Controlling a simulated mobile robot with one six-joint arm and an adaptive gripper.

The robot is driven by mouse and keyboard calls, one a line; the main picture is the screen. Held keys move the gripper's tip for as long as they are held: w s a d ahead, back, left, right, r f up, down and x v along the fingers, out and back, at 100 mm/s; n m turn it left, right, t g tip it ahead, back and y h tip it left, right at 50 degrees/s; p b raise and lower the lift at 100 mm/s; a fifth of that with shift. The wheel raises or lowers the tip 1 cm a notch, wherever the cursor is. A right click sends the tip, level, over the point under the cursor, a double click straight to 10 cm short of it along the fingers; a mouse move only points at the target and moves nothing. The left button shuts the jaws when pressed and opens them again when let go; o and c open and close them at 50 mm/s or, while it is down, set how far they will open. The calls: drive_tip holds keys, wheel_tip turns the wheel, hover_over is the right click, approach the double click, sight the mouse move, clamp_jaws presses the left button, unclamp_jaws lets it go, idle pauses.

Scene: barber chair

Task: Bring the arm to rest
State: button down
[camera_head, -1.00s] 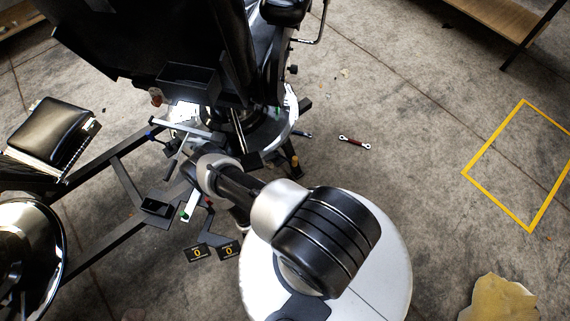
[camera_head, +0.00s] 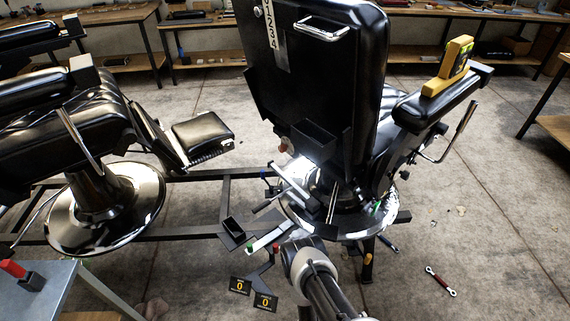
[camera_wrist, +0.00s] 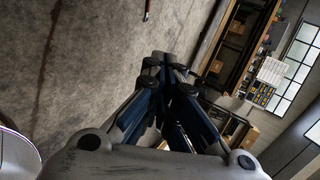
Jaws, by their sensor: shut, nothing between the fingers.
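My arm (camera_head: 312,268) reaches up from the bottom edge of the head view, in front of the barber chair's base. My gripper (camera_wrist: 165,62) shows in the wrist view with its blue-sided fingers drawn together and nothing between them. I cannot make out the fingers in the head view.
A black barber chair (camera_head: 330,85) stands just beyond my arm, with a yellow device (camera_head: 448,66) on its armrest. A second chair (camera_head: 85,150) is at left. A grey table (camera_head: 45,290) is at lower left.

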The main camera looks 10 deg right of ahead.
drive_tip(key=w+d+r+m+g+h, duration=0.1)
drive_tip(key=w+r+m, duration=0.3)
drive_tip(key=w+r, duration=0.3)
drive_tip(key=w+r+m+g, duration=0.1)
drive_tip(key=w+r+m, duration=0.35)
drive_tip(key=r, duration=0.55)
wheel_tip(320, 180, up, 21)
drive_tip(key=w+a+m+g+y, duration=0.1)
drive_tip(key=w+a+m+g, duration=0.15)
drive_tip(key=m, duration=0.85)
drive_tip(key=s+a+r+m+t+y, duration=0.2)
drive_tip(key=s+a+r+m+y, duration=0.2)
drive_tip(key=r, duration=0.4)
drive_tip(key=s+a+r+m+t+y, duration=0.2)
drive_tip(key=s+a+r+m+y, duration=0.1)
drive_tip(key=s+a+r+m, duration=0.4)
drive_tip(key=s+a+r+m+t+y, duration=0.2)
drive_tip(key=s+a+r+m+y, duration=0.2)
drive_tip(key=a+r+m, duration=0.3)
wheel_tip(320, 180, up, 3)
drive_tip(key=shift+s+a+r+m+y, duration=0.1)
drive_tip(key=shift+s+a+m+y, duration=0.15)
drive_tip(key=shift+s+m, duration=0.5)
drive_tip(key=c, duration=2.4)
unclamp_jaws()
drive_tip(key=shift+s+d+t, duration=0.1)
drive_tip(key=shift+s+t, duration=0.05)
drive_tip(key=shift+t, duration=0.1)
